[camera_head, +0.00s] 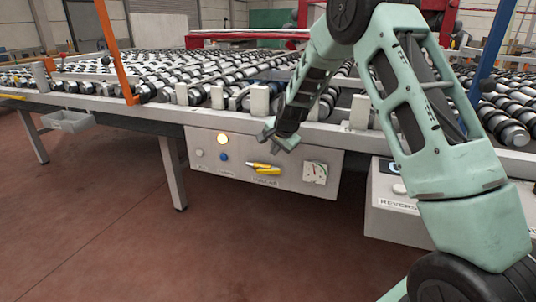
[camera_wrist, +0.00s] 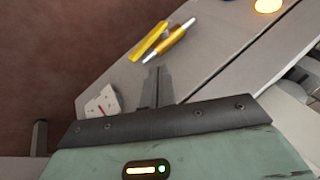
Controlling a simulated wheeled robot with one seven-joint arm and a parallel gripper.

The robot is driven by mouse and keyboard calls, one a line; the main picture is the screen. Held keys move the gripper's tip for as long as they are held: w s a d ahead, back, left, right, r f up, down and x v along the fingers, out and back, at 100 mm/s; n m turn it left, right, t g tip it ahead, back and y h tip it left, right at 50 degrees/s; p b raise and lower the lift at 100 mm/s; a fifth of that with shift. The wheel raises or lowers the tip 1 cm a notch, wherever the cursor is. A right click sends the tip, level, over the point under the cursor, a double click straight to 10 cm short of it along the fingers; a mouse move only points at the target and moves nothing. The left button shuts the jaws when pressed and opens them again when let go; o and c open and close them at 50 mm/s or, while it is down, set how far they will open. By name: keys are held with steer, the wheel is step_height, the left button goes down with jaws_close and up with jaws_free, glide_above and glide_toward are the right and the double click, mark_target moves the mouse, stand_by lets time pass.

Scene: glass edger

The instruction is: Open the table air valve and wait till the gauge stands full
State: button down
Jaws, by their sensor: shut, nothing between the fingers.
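The table air valve (camera_head: 263,168) is on the front of a grey control box under the roller table. In the wrist view it shows as a flat yellow lever (camera_wrist: 148,40) beside a brass body (camera_wrist: 169,42) with silver ends, the two nearly parallel. The white gauge (camera_head: 315,173) is right of the valve; it also shows in the wrist view (camera_wrist: 102,103), its needle reading too small to tell. My gripper (camera_head: 279,141) is shut and empty, above and in front of the box. Its fingertips (camera_wrist: 157,72) point toward the valve, apart from it.
The control box (camera_head: 333,190) also carries a lit yellow lamp (camera_head: 222,139), a blue button (camera_head: 224,157) and a white button (camera_head: 199,153). A second box (camera_head: 383,213) stands to the right. The table edge (camera_head: 150,115) runs above. The floor in front is clear.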

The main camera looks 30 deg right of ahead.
steer(key=s+r, duration=0.3)
steer(key=s, duration=0.1)
steer(key=shift+d, duration=0.25)
steer(key=shift+w, duration=0.1)
steer(key=s+a+r+n+g+y, duration=0.2)
steer(key=s+a+n, duration=0.3)
steer(key=s+a, duration=0.5)
steer(key=s+a+r+n+g+y, duration=0.1)
steer(key=s+a+n, duration=0.4)
steer(key=a, duration=1)
steer(key=s+a+n+g+h, duration=0.15)
steer(key=s+n, duration=0.25)
steer(key=s, duration=0.4)
steer(key=s+a+n+g, duration=0.1)
steer(key=s+a+n, duration=0.2)
steer(key=s, duration=0.6)
steer(key=s+a+n+g, duration=0.15)
steer(key=s+n, duration=0.25)
steer(key=s, duration=0.4)
step_height(320, 180, up, 14)
steer(key=p, duration=1.4)
steer(key=shift+s+t, duration=0.3)
steer(key=shift+s, duration=0.05)
